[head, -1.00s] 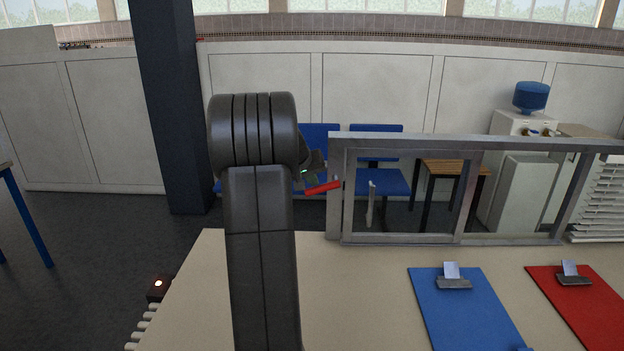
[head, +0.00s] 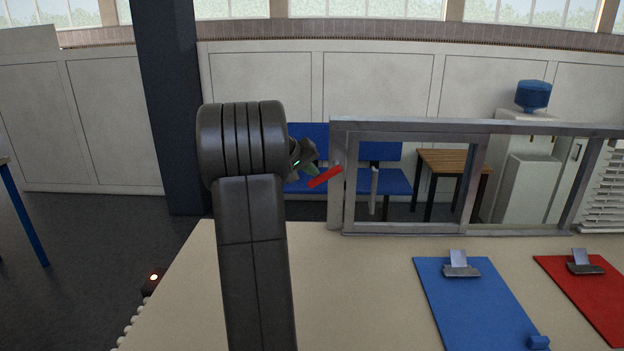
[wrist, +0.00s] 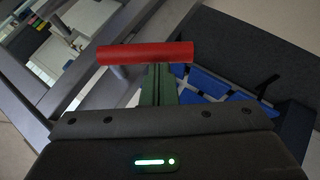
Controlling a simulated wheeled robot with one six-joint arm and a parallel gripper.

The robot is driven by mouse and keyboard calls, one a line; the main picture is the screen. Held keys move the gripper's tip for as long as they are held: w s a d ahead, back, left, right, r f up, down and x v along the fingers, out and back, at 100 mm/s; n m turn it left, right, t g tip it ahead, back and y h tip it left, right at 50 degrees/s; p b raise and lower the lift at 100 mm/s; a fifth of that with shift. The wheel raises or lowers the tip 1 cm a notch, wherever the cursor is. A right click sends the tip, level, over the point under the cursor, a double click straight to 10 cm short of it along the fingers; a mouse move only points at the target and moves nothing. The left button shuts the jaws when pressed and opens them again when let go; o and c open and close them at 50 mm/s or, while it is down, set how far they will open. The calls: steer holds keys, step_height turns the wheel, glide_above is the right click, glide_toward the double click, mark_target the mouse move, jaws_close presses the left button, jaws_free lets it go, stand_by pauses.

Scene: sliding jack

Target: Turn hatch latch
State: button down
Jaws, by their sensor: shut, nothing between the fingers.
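The red latch handle (head: 325,177) is at the left post of the grey metal hatch frame (head: 337,200). In the head view it slopes, with its right end higher, at the post. In the wrist view the red bar (wrist: 145,54) lies across the picture, just beyond my fingertips. My gripper (head: 311,170) is at the handle's left part, partly hidden behind my arm in the head view. In the wrist view its green fingers (wrist: 158,82) are together with nothing between them. Their tips meet the bar's near edge in the picture; I cannot tell whether they touch it.
A pale upright handle (head: 374,190) stands just inside the frame. A blue clipboard (head: 475,300) and a red clipboard (head: 592,300) lie on the beige counter (head: 345,300). Blue chairs (head: 393,182), a wooden table (head: 453,161) and a water cooler (head: 530,175) stand behind. The counter's left part is bare.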

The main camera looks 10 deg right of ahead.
mark_target(314, 185)
step_height(314, 185, down, 3)
steer(key=n+h+b, duration=0.1)
steer(key=h+b, duration=0.1)
steer(key=b, duration=0.4)
steer(key=shift+f+h, duration=0.15)
steer(key=shift+h, duration=0.25)
steer(key=h+b, duration=0.1)
steer(key=b, duration=0.1)
steer(key=f+n+h+b, duration=0.1)
steer(key=b, duration=0.2)
steer(key=shift+d+f, duration=0.2)
steer(key=shift+d, duration=0.15)
steer(key=h+b, duration=0.1)
steer(key=b, duration=0.1)
steer(key=d+f+n+h+b, duration=0.1)
steer(key=b, duration=0.2)
steer(key=d+h+b, duration=0.1)
steer(key=b, duration=0.1)
steer(key=shift+s+f+n+t+h, duration=0.25)
steer(key=shift+f+n+t+h, duration=0.05)
steer(key=shift+n, duration=0.1)
steer(key=shift+d+b, duration=0.1)
steer(key=shift+b, duration=0.25)
steer(key=v, duration=1.3)
steer(key=shift+s+a+r, duration=0.15)
steer(key=shift+s+a, duration=0.1)
steer(key=shift+a, duration=0.1)
